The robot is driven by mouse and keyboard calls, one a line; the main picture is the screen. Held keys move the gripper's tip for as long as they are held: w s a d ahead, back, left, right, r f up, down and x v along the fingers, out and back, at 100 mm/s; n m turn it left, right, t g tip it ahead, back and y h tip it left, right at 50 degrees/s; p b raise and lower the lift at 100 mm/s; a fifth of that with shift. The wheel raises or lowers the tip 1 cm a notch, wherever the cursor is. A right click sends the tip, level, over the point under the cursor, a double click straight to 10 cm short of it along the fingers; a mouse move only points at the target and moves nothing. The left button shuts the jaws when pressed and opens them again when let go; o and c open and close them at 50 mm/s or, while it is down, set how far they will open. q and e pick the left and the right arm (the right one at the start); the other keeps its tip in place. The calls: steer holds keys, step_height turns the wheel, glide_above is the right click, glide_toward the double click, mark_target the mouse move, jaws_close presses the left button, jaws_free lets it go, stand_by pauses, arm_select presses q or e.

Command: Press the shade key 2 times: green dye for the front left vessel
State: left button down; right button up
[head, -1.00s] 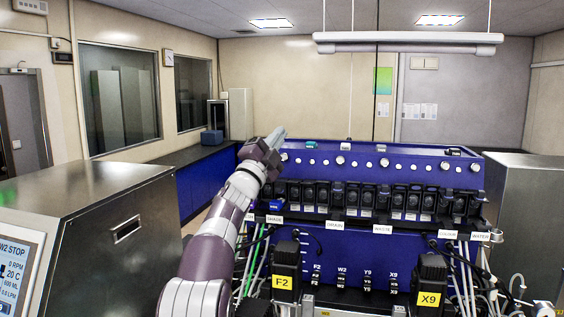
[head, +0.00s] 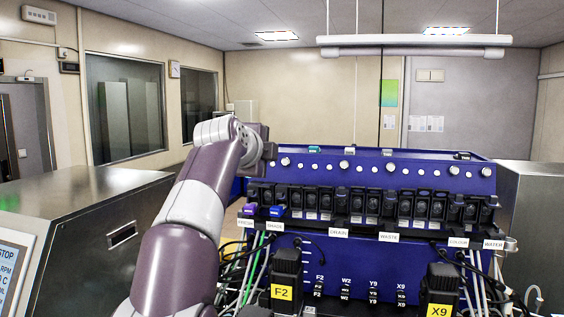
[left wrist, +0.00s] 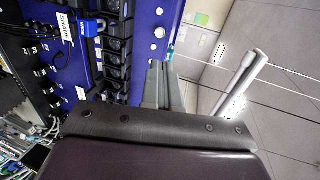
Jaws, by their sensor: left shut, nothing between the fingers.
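The SHADE label (head: 275,227) is on the left part of the blue panel, with a blue key (head: 276,211) just above it. In the left wrist view the SHADE label (left wrist: 65,28) and the blue key (left wrist: 91,27) show at the upper left, apart from my gripper. My left gripper (left wrist: 164,80) is shut and empty, its fingers beside the panel's knob edge in that view. In the head view my left forearm and wrist hide the fingers. My right gripper is not in view. I cannot make out the vessels.
The blue panel (head: 395,250) carries a row of black units and labels DRAIN, WASTE, COLOUR and WATER. Black blocks marked F2 (head: 283,270) and X9 (head: 438,285) stand in front. Steel cabinets flank it. Tubes and cables hang at both sides.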

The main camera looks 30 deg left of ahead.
mark_target(285, 162)
arm_select(q)
steer(key=p+x, duration=0.9)
steer(key=x, duration=0.4)
steer(key=shift+w+r+p, duration=0.15)
steer(key=shift+w+p, duration=0.15)
steer(key=shift+p, duration=0.1)
steer(key=shift+w+a, duration=0.1)
steer(key=shift+w, duration=0.15)
steer(key=shift+f, duration=0.35)
